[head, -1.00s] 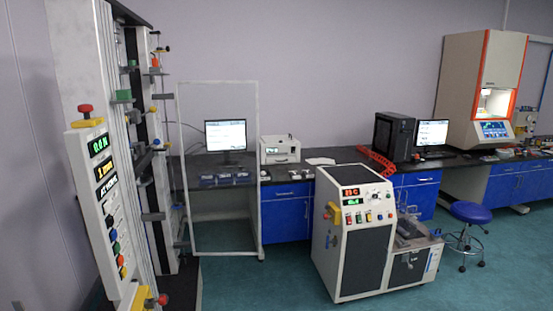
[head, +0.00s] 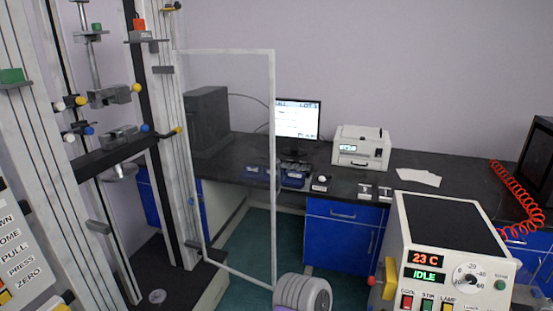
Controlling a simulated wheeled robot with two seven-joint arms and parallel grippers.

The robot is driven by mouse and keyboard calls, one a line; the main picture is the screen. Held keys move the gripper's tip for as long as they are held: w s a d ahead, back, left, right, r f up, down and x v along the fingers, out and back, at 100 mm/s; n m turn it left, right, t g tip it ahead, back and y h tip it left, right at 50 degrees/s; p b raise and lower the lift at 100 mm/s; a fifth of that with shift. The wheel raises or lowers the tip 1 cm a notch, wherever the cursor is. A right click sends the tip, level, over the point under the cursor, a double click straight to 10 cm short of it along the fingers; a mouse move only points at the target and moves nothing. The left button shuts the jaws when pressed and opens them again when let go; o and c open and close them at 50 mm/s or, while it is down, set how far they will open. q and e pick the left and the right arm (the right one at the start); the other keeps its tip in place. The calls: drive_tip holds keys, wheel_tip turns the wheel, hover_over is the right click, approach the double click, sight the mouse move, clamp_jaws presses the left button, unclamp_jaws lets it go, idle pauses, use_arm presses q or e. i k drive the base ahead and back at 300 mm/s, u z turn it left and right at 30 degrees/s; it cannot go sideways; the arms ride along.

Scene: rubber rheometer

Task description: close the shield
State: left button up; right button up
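The shield is a clear panel in a pale frame (head: 273,160). It stands upright beside the tall testing machine (head: 171,150), with its left edge along the machine's right column. It is swung open, out to the right, and the machine's front with its clamps (head: 112,95) is uncovered. The desk and computer show through the panel. Neither of my grippers can be made out. A grey ribbed round part shows at the bottom edge, below the frame's lower right corner; it may be part of my arm, but I cannot tell.
A bench instrument with a red and green display (head: 455,250) stands at the lower right. Behind are a dark desk (head: 345,188) with a monitor (head: 297,120), a white printer-like box (head: 361,148) and blue drawers (head: 342,235). Some green floor shows under the panel.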

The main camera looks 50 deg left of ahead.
sight(271, 53)
drive_tip(key=u, duration=0.95)
drive_tip(key=i, duration=1.1)
drive_tip(key=u, duration=1.25)
